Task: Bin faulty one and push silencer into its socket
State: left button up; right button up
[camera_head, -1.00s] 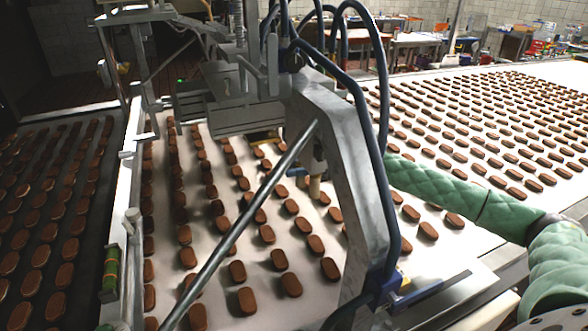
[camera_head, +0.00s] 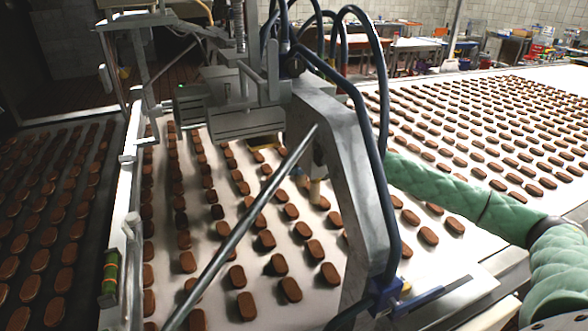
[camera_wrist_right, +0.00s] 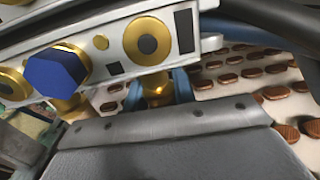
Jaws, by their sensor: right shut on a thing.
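A grey manifold (camera_wrist_right: 215,42) with gold-ringed ports crosses the right wrist view. A blue hex-headed part (camera_wrist_right: 57,72) sits at its left, with gold fittings around it. Below the manifold, my right gripper (camera_wrist_right: 157,98) shows two blue fingers closed on a gold-coloured fitting (camera_wrist_right: 157,86), which may be the silencer. The fitting's upper end is hidden by or meets the manifold; I cannot tell whether it is in a socket. My left gripper is not seen. No faulty part can be singled out.
A pale conveyor (camera_head: 222,285) with rows of brown sandwiches runs beneath the machine. A dark belt (camera_head: 85,240) with more lies at left, beyond a metal rail (camera_head: 125,215). Blue hoses (camera_head: 378,100) and a slanting rod (camera_head: 245,225) cross the space before my arm.

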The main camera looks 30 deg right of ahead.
jog(key=shift+r, duration=0.35)
jog(key=o, duration=1)
jog(key=shift+o, duration=0.2)
jog(key=shift+d+f, duration=0.1)
jog(key=shift+d, duration=0.15)
jog(key=s+d+b, duration=0.1)
jog(key=d+b, duration=0.2)
jog(key=d, duration=0.4)
jog(key=shift+d, duration=0.15)
